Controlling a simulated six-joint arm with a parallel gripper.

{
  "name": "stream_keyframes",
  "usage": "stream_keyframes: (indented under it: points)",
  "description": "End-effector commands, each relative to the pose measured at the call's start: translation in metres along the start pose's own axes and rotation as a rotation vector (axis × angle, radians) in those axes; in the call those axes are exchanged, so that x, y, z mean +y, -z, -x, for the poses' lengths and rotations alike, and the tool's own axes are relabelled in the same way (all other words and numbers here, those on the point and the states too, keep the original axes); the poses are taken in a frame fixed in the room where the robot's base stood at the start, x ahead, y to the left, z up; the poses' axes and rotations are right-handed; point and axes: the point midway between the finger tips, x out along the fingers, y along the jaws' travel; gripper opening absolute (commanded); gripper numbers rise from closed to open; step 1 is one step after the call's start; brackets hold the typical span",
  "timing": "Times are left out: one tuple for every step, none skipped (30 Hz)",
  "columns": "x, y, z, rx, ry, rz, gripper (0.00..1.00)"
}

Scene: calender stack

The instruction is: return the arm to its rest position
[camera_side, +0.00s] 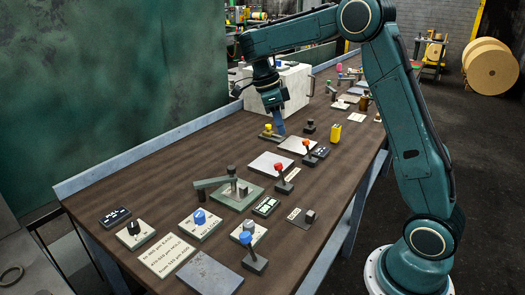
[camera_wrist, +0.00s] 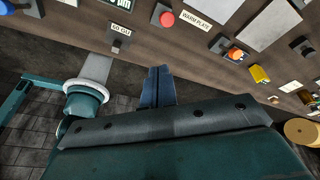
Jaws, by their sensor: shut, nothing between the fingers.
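My arm reaches in from the right over the bench in the side view. My gripper (camera_side: 279,128) hangs fingers down above the far middle of the bench, close to a small yellow-topped piece (camera_side: 268,128); I cannot tell how far above the bench the tips are. In the wrist view the two blue fingers (camera_wrist: 158,84) are together with nothing between them. That view looks across the bench's front edge to the floor.
A white box (camera_side: 290,88) stands behind my gripper. A raised rail edges the bench's far side.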

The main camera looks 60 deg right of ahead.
Motion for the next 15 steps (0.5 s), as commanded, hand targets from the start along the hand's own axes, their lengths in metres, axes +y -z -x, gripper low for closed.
stream_keyframes:
  points:
    - [0.007, 0.005, 0.008, -0.011, 0.022, 0.07, 0.0]
    - [0.011, 0.008, 0.011, -0.017, 0.036, 0.117, 0.0]
    - [0.016, 0.012, 0.016, -0.024, 0.053, 0.178, 0.0]
    - [0.02, 0.015, 0.019, -0.029, 0.066, 0.225, 0.0]
    - [0.024, 0.017, 0.022, -0.034, 0.079, 0.27, 0.0]
    - [0.029, 0.021, 0.026, -0.04, 0.098, 0.331, 0.0]
    - [0.034, 0.024, 0.029, -0.043, 0.11, 0.377, 0.0]
    - [0.037, 0.026, 0.031, -0.048, 0.125, 0.422, 0.0]
    - [0.043, 0.03, 0.035, -0.052, 0.145, 0.483, 0.0]
    - [0.048, 0.032, 0.037, -0.055, 0.158, 0.527, 0.0]
    - [0.052, 0.035, 0.039, -0.058, 0.173, 0.574, 0.0]
    - [0.058, 0.038, 0.041, -0.061, 0.194, 0.633, 0.0]
    - [0.062, 0.04, 0.043, -0.063, 0.209, 0.679, 0.0]
    - [0.067, 0.043, 0.045, -0.065, 0.224, 0.724, 0.0]
    - [0.073, 0.046, 0.047, -0.067, 0.246, 0.783, 0.0]
